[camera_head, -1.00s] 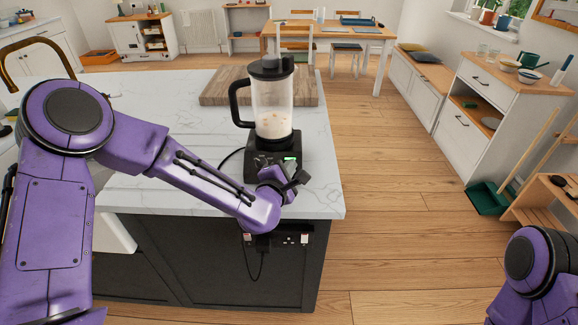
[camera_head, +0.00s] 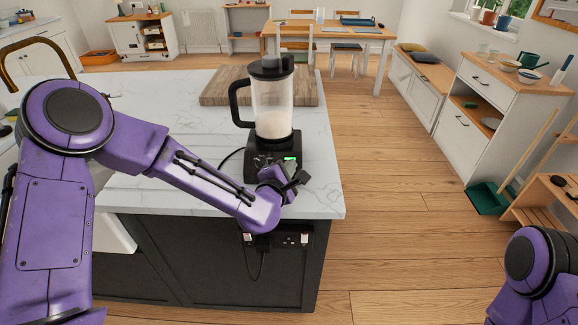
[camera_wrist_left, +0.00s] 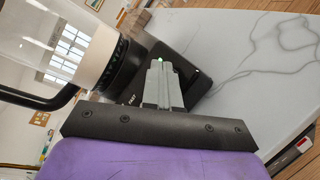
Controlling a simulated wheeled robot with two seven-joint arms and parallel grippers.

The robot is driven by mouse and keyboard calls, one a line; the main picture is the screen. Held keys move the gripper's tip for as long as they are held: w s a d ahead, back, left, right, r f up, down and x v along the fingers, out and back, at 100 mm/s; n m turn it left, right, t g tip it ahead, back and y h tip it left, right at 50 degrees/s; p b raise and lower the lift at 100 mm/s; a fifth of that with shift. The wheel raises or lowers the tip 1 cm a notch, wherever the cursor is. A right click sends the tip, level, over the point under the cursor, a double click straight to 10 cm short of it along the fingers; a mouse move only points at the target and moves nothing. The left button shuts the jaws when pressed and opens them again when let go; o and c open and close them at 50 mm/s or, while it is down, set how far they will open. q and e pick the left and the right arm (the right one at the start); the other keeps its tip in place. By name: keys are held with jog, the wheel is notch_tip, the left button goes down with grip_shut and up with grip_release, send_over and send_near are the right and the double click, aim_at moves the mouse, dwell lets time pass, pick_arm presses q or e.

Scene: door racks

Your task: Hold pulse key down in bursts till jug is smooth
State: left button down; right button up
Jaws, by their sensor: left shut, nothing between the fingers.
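The blender's clear jug (camera_head: 271,95) stands upright on its black base (camera_head: 262,147) near the worktop's right edge, with a dark lid on. A pale, even-looking mixture (camera_head: 273,126) fills its lower part; no lumps show. It also shows in the left wrist view (camera_wrist_left: 96,55). My left gripper (camera_wrist_left: 158,66) is shut and empty, its tips at the base's control panel beside a small green light. The tips hide the pulse key, so I cannot tell whether it is pressed. My right gripper is out of view; only part of that arm shows.
A wooden board (camera_head: 222,88) lies behind the blender on the marble worktop (camera_head: 180,110). Sockets (camera_head: 291,240) with a plugged-in cable are on the island's end below. Clear wooden floor lies to the right.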

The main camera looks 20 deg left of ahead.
pick_arm(q)
jog(key=shift+r, duration=0.1)
dwell(0.7)
jog(key=shift+s+d+r+p, duration=0.1)
jog(key=shift+s+r+p, duration=0.35)
jog(key=shift+r, duration=0.1)
jog(key=s+r+p, duration=0.2)
jog(key=r+p, duration=0.1)
jog(key=r, duration=0.1)
jog(key=shift+s+d, duration=0.4)
jog(key=shift+a, duration=0.1)
